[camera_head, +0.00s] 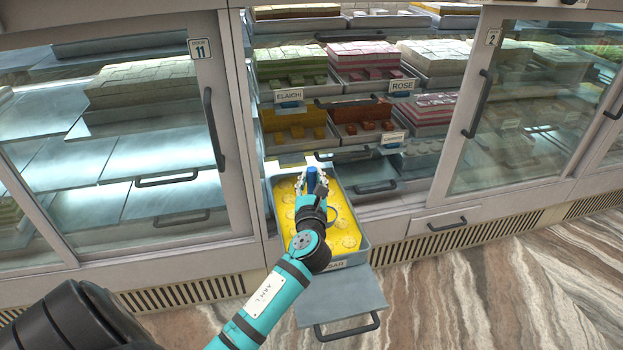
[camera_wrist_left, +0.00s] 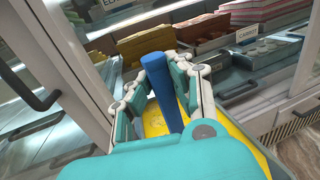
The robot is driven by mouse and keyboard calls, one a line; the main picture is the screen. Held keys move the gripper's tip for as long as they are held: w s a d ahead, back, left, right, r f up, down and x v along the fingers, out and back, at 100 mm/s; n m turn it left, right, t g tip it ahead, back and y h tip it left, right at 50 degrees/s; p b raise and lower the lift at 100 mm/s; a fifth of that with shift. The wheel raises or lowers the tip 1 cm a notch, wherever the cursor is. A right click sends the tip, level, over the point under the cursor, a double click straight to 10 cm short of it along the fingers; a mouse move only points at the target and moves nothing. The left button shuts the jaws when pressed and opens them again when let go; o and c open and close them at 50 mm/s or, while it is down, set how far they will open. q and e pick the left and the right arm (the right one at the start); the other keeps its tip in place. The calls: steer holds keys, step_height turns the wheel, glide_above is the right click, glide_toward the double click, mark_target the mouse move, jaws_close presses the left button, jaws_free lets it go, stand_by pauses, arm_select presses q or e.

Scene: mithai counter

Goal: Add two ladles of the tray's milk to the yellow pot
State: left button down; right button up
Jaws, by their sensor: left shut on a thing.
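A pulled-out tray (camera_head: 359,249) holds yellow milk with several round pale-yellow pieces in it. Its front label is partly hidden and ends in "SAR". My left gripper (camera_head: 312,187) is above the tray and shut on a blue handle (camera_head: 311,178), which stands roughly upright. The handle also shows between the fingers in the left wrist view (camera_wrist_left: 168,95). I see no yellow pot. My right gripper is not in view.
Sweet trays labelled ELAICHI (camera_head: 289,96) and ROSE (camera_head: 402,86) fill the open cabinet behind. Glass doors 11 (camera_head: 201,49) and 2 (camera_head: 492,37) flank it. Striped floor at right is clear.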

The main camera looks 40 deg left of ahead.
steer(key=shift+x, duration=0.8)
